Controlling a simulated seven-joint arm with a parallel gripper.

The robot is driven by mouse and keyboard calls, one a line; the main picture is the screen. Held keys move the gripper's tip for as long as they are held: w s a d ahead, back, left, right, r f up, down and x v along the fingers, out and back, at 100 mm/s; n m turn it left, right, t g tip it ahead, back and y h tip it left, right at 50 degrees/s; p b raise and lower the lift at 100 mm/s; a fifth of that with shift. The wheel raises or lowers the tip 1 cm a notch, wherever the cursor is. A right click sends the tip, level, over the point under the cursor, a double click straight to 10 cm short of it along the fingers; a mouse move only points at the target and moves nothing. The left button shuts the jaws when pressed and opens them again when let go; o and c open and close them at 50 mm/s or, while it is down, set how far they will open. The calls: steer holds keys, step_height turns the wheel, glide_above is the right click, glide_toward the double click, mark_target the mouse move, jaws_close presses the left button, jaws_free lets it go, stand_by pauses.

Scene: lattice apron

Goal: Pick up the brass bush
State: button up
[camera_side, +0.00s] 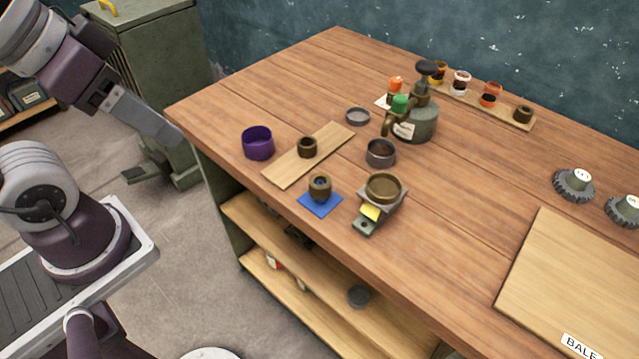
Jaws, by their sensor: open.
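Several small brass-brown ring-shaped pieces are in view, and I cannot tell for sure which is the brass bush. One brown bush (307,148) stands on a narrow wooden board (335,140). Another brown bush (320,188) stands on a blue square (311,206) near the table's front edge, with something dark in its opening. A third brown bush (522,114) is at the right end of the back strip. My gripper (174,135) is open at the table's left corner, left of and well apart from all of them. Its fingers are seen edge-on.
A purple cup (257,144) stands left of the board. A brass bowl on a grey stand (384,189), a grey cup (380,153), a shallow dish (357,116) and a pump bottle (418,122) stand to the right. Gears (573,185) and a large board (570,275) lie far right.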

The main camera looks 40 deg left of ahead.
stand_by(0.3)
steer(key=m+g, duration=0.6)
steer(key=m, duration=1.4)
glide_above(320, 182)
steer(key=f, duration=1.3)
steer(key=shift+d+f, duration=0.1)
steer(key=shift+d, duration=0.1)
step_height(320, 182, down, 7)
steer(key=shift+a+r, duration=0.1)
steer(key=shift+a, duration=0.05)
jaws_close()
